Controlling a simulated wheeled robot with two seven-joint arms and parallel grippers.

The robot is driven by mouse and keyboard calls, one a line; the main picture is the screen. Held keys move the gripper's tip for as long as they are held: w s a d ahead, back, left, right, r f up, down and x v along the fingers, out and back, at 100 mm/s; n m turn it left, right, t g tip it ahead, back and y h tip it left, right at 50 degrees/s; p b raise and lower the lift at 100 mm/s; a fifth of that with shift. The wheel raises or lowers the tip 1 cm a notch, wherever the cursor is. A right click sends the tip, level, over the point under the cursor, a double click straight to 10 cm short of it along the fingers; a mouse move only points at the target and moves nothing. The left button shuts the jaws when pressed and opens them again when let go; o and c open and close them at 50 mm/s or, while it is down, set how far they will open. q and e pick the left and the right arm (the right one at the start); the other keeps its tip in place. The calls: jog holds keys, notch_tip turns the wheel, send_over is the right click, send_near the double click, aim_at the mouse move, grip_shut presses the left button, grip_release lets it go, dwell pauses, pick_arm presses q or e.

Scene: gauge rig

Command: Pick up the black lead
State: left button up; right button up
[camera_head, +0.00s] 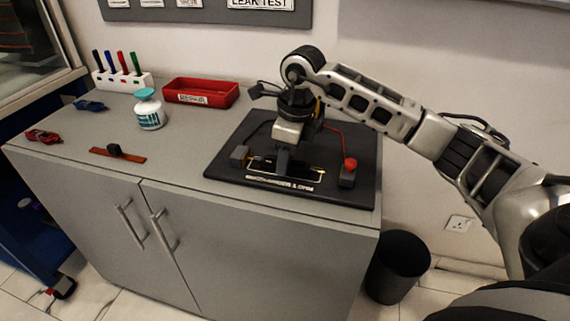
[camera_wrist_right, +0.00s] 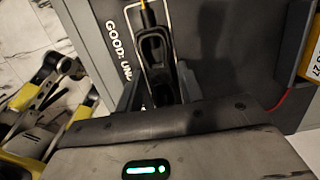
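In the right wrist view, a long black piece with a yellow end (camera_wrist_right: 155,52), which looks like the black lead, lies inside a white outline on the dark board (camera_wrist_right: 215,70). In the head view it is mostly hidden behind my right gripper (camera_head: 283,168), which points down low over the front of the board (camera_head: 225,165). In the right wrist view, the fingers of my right gripper (camera_wrist_right: 158,82) stand apart, one on each side of the black piece. Any gap between fingers and piece is too small to judge. My left gripper is not in view.
On the board stand a grey block (camera_head: 240,156) and a dark block with a red knob (camera_head: 348,173) and red wire. A red tray (camera_head: 201,92), white bottle (camera_head: 149,109), pen holder (camera_head: 122,79) and brown strip (camera_head: 117,155) share the cabinet top. A black bin (camera_head: 398,268) stands right.

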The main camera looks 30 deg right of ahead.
grip_shut()
jog(key=shift+r, duration=0.5)
notch_tip(320, 180, up, 3)
jog(key=shift+f, duration=0.2)
jog(key=s+a+r, duration=0.1)
jog(key=s+r, duration=0.8)
jog(key=s, duration=0.5)
jog(key=shift+a+r, duration=0.25)
